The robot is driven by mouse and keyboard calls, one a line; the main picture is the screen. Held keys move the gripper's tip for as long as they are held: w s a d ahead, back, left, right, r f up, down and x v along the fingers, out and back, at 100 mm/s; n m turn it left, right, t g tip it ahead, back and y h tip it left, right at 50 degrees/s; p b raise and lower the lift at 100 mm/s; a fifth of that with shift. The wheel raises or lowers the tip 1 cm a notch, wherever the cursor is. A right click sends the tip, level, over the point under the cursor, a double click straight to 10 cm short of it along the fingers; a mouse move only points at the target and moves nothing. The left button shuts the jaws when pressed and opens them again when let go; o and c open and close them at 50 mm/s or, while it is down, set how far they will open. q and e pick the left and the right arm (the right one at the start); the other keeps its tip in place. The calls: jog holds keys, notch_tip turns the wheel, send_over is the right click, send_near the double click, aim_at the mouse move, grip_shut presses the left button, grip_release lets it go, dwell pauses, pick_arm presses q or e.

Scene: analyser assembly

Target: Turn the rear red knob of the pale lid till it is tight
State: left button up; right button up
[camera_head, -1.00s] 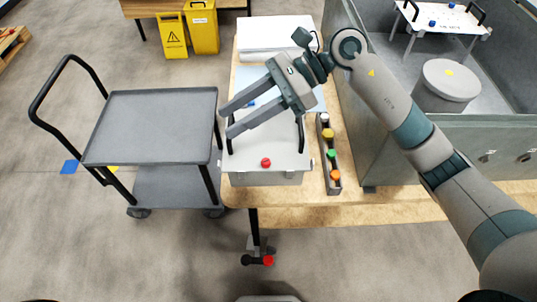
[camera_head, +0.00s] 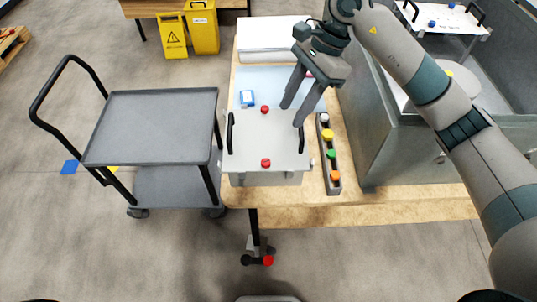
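The pale lid (camera_head: 247,147) lies on a light box on the wooden table, with a black handle on its left and another on its right. Its rear red knob (camera_head: 265,109) is near the far edge, and its front red knob (camera_head: 266,162) is near the front edge. My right gripper (camera_head: 291,116) is open and empty, its fingers pointing down toward the lid's right rear, to the right of the rear knob. Whether a fingertip touches the lid cannot be told. My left gripper is not in view.
A narrow tray (camera_head: 333,188) with several coloured caps stands right of the lid. A blue-and-white item (camera_head: 247,98) lies behind the lid on a pale blue sheet (camera_head: 279,77). A grey cart (camera_head: 150,125) stands at the left. A grey bin wall (camera_head: 420,150) rises at the right.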

aim_at(266, 161)
jog(key=p+x, duration=0.6)
jog(key=x, duration=0.9)
jog(key=shift+s+a, duration=0.1)
jog(key=shift+a, duration=0.05)
jog(key=shift+x, duration=0.95)
grip_shut()
